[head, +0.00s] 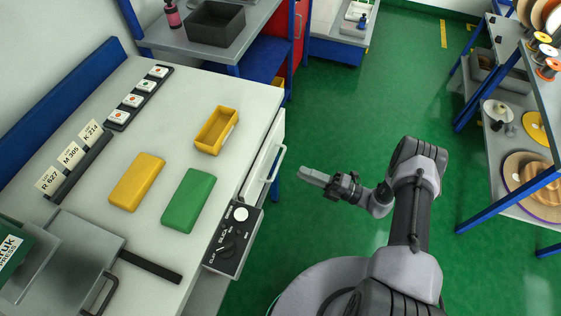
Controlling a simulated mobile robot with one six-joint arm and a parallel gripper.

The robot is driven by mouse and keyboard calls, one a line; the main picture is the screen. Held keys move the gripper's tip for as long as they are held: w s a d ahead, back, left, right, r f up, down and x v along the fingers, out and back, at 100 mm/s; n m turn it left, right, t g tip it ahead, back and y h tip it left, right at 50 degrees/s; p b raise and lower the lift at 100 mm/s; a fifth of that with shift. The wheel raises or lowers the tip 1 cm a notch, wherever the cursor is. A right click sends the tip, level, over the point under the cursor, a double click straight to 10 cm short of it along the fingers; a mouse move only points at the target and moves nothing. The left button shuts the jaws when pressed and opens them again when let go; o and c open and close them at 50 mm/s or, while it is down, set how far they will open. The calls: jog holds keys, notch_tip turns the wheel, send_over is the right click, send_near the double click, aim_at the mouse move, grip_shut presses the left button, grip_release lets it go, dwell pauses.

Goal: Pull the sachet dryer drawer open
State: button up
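The drawer (263,160) is a pale front set in the right side of the white bench, with a white bar handle (279,161) standing out from it. The drawer looks shut, though I see it steeply from above. A dark control box (234,239) with a white round button and a knob sits at the bench edge just below the drawer in the picture. My gripper (308,174) is to the right of the handle, apart from it, over the green floor and pointing left toward the bench. Its fingers blend together, so their gap cannot be made out.
On the bench top (92,82) lie a yellow block (136,182), a green block (188,201) and an open yellow bin (216,130). A grey press (72,262) stands at lower left. Shelves with spools (541,38) stand at right. The green floor (340,120) between is clear.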

aim_at(279, 162)
jog(key=b+x, duration=0.1)
jog(key=x, duration=0.8)
jog(key=shift+a, duration=0.2)
grip_shut()
dwell(0.9)
